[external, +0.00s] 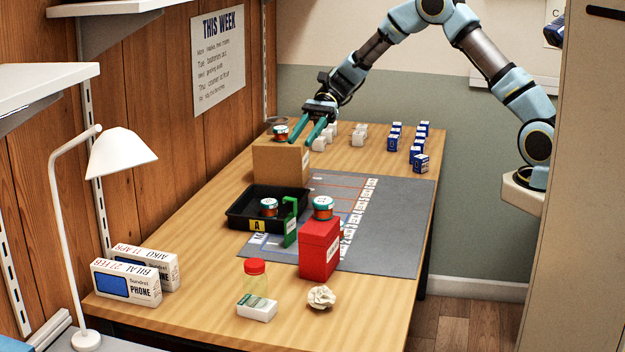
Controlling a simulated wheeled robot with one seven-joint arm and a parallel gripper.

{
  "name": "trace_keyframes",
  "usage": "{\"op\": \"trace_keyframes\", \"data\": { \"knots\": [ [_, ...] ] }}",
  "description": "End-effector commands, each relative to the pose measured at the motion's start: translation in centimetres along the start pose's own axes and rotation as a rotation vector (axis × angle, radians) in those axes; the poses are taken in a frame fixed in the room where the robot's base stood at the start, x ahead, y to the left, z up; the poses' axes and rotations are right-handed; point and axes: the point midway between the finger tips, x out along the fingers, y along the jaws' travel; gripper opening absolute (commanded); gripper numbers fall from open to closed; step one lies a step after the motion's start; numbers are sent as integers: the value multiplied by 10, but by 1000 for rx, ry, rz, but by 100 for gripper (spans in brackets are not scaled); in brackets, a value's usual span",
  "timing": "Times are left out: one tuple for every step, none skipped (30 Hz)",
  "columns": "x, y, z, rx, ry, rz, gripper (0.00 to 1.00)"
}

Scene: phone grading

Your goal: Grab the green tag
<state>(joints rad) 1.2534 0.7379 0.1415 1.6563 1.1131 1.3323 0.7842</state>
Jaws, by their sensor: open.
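A green upright piece (290,228) with a small white label low on it stands at the right side of the black tray (238,222); I take it to be the green tag. It is partly behind the red box. My gripper (307,143) has teal fingers and is open and empty. It points down above the far end of the table, behind the cardboard box and well away from the green piece.
A red box (319,250) stands close in front of the green piece. A cardboard box (281,165) stands behind the tray. A grey mat (398,215) lies to the right. White phone boxes (126,282), a red-capped jar (256,280) and crumpled paper (321,297) are at the front.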

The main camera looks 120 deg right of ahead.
Motion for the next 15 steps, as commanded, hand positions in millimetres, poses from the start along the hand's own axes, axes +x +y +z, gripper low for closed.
{"op": "trace_keyframes", "data": {
  "knots": [
    [10, 1, -21, 9, -2, 5, 41],
    [15, 1, -32, 7, -1, 5, 41],
    [22, 1, -48, 7, -1, 6, 41],
    [26, 2, -60, 7, -1, 6, 41],
    [32, 1, -73, 8, -1, 6, 41],
    [38, 1, -88, 7, 0, 5, 41],
    [43, 1, -101, 7, 0, 5, 41],
    [47, 1, -111, 6, 0, 5, 41],
    [53, 1, -124, 4, 1, 5, 41],
    [56, 1, -132, 3, 1, 5, 41],
    [59, 1, -139, 2, 1, 5, 41],
    [62, 0, -145, 1, 1, 3, 41],
    [63, 0, -150, 0, 1, 2, 41],
    [64, 0, -153, -1, 2, 2, 41],
    [66, 0, -155, -3, 2, 2, 41]
  ]
}}
